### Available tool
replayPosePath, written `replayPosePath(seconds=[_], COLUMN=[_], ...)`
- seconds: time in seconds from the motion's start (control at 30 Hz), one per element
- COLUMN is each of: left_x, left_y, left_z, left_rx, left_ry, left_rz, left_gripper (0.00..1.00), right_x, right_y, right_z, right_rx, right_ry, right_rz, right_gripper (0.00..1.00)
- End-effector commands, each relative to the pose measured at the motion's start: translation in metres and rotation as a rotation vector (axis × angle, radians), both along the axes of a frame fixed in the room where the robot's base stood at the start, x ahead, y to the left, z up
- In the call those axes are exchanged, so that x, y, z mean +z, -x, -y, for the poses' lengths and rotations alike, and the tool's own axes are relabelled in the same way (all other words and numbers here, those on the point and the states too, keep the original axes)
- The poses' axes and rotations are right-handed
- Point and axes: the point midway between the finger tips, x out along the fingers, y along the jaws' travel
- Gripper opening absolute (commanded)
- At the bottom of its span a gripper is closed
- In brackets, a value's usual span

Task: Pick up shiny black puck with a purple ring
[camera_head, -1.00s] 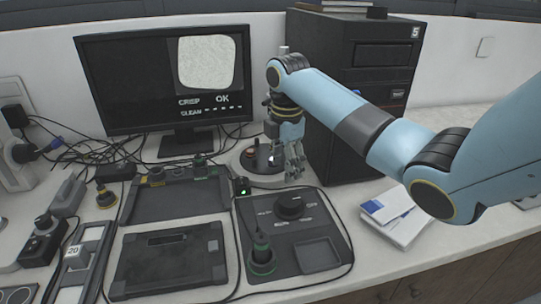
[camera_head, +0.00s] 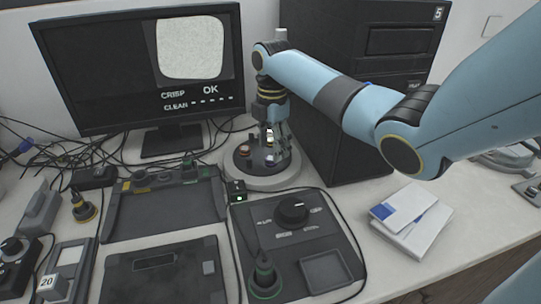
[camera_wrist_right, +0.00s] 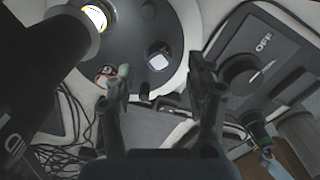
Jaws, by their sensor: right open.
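My right gripper (camera_head: 274,138) hangs pointing down over a round grey platform (camera_head: 262,184) in front of the black computer tower. In the right wrist view the gripper (camera_wrist_right: 160,84) is open and empty. A small shiny dark puck with a purplish edge (camera_wrist_right: 158,56) lies on the platform's dark disc, ahead of the gap between the fingers and apart from them. Its top reflects pale light. A second puck with an orange-red ring (camera_wrist_right: 104,76) lies close by the left finger. In the head view the fingers partly hide the pucks. My left gripper is not in view.
The control panel with a knob (camera_head: 293,212) stands in front of the platform. The monitor (camera_head: 140,70) and tower (camera_head: 345,90) are behind. White booklets (camera_head: 411,218) lie at right.

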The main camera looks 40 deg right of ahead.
Motion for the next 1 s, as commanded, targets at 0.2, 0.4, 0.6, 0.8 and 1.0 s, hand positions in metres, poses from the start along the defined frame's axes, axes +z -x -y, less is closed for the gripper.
replayPosePath(seconds=[0.2, 0.4, 0.6, 0.8, 1.0], left_x=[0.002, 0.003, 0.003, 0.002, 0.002], left_y=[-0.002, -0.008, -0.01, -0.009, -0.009], left_z=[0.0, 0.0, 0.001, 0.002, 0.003], left_rx=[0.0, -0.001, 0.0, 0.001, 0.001], left_ry=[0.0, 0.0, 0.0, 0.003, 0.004], left_rz=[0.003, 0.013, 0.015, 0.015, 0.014], left_gripper=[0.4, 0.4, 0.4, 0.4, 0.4], right_x=[-0.032, -0.036, -0.036, -0.036, -0.036], right_y=[-0.001, -0.001, -0.001, -0.001, -0.001], right_z=[-0.002, -0.002, -0.002, -0.001, -0.001], right_rx=[-0.001, 0.0, 0.0, 0.0, 0.0], right_ry=[-0.001, 0.001, 0.001, 0.001, 0.001], right_rz=[-0.001, 0.0, 0.0, 0.0, 0.0], right_gripper=[0.55, 0.55, 0.41, 0.15, 0.06])
